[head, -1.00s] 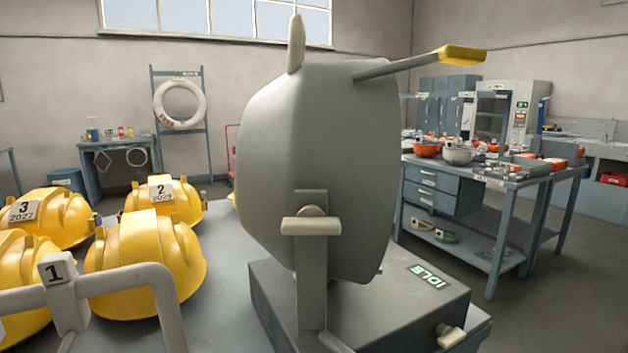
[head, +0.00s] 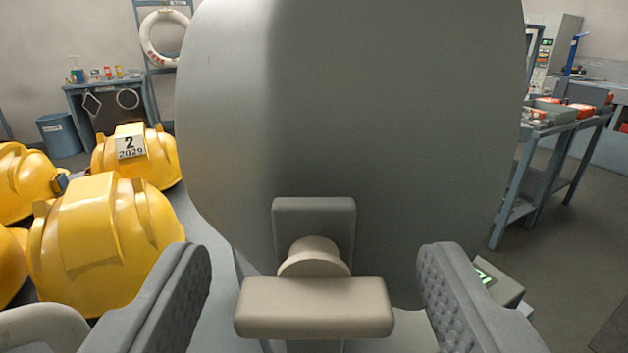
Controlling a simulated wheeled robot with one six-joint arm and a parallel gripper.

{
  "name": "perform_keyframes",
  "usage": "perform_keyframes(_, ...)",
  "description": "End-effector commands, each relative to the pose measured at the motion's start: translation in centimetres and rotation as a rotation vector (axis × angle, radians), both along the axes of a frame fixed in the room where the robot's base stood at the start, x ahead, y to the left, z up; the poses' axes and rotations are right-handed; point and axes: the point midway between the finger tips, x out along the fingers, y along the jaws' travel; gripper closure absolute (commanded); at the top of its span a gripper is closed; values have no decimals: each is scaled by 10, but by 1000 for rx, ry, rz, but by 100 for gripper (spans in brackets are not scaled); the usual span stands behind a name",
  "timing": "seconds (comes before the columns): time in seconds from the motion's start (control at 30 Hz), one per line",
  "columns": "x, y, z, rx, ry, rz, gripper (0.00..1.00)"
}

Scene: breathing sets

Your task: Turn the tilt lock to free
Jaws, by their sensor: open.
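The tilt lock is a beige T-shaped handle (head: 314,307) with a round hub, set on a grey bracket (head: 314,215) at the side of the big grey rounded head piece (head: 350,110). Its bar lies level, left to right. My gripper (head: 318,270) is open, with one padded finger on each side of the handle. There is a gap between each finger and the ends of the bar, and neither seems to touch it. The lower part of the bracket is hidden behind the bar. No marking for the lock positions can be read.
Several yellow helmet-like shells (head: 105,240) sit close by on the left of the bench, near my left finger. A label with a 2 (head: 130,147) is on one. A blue-grey workbench (head: 560,140) stands at the back right, with clear floor before it.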

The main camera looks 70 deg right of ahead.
Motion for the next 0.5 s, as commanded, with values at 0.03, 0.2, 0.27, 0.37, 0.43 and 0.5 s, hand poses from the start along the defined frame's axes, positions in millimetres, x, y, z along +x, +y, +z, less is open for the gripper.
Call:
perform_keyframes(0.03, 2, -8, 0, 0, 0, -2, 38)
perform_keyframes(0.2, 7, -23, 0, 0, 0, -1, 38)
perform_keyframes(0.27, 8, -26, 0, 0, 0, -1, 38)
perform_keyframes(0.37, 9, -29, 0, 0, 0, 0, 38)
perform_keyframes(0.43, 10, -30, 0, 0, 0, 0, 38)
perform_keyframes(0.5, 10, -30, 0, 0, 0, 0, 38)
